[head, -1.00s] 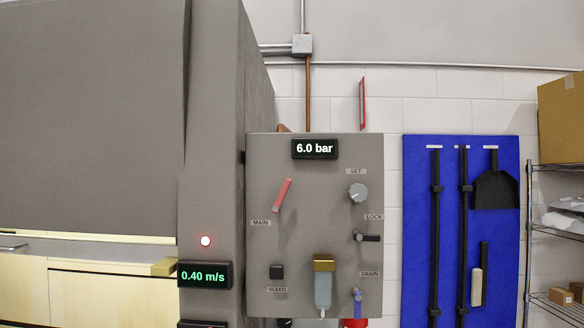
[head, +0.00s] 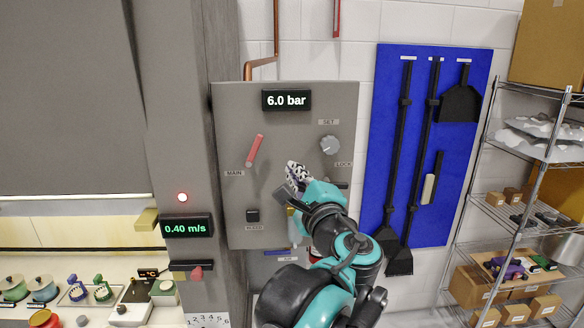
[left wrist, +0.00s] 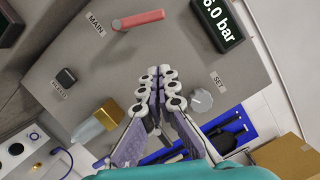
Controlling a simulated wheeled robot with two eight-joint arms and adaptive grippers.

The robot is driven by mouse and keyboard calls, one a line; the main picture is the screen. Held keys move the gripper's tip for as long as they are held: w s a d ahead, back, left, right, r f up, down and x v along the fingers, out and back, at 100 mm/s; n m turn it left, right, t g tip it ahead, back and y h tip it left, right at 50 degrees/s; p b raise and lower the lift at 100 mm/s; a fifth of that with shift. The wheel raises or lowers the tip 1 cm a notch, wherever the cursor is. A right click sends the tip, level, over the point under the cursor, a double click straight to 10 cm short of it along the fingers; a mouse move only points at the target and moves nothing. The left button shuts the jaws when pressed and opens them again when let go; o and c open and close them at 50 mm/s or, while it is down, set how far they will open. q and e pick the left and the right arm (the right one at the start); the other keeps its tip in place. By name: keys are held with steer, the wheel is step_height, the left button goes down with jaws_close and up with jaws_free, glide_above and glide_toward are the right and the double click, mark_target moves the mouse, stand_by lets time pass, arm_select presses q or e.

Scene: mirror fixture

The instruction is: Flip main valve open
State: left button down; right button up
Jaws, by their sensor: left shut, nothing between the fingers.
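The main valve's red lever (head: 255,150) is on the grey panel (head: 235,105), above and right of the MAIN label (head: 234,173). It slants, upper end to the right. In the left wrist view the red lever (left wrist: 138,20) lies nearly level near the top. My left gripper (head: 295,172) is in front of the panel, right of and lower than the lever, and apart from it. In the left wrist view its fingertips (left wrist: 161,72) are together with nothing between them. My left arm hides the panel's lower right part. My right gripper is not in view.
The pressure display (head: 286,100) reads 6.0 bar. The SET knob (head: 329,145) is right of my gripper, and a black BLEED button (head: 252,215) is lower left. A blue tool board (head: 400,150) and wire shelves (head: 520,170) stand to the right.

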mark_target(258, 142)
arm_select(q)
steer(key=w+a+r+n+p, duration=0.1)
steer(key=w+a, duration=0.1)
steer(key=w+a+r+n+p, duration=0.1)
steer(key=w+a, duration=0.1)
steer(key=w+a+r+n+g+p, duration=0.1)
steer(key=w+a+p, duration=0.1)
steer(key=shift+w+a+r, duration=0.15)
steer(key=shift+w+r, duration=0.1)
steer(key=shift+r, duration=0.15)
steer(key=shift+a+r+n, duration=0.1)
steer(key=shift+a+n, duration=0.1)
steer(key=shift+n, duration=0.3)
steer(key=shift+a, duration=0.25)
steer(key=shift+w, duration=0.1)
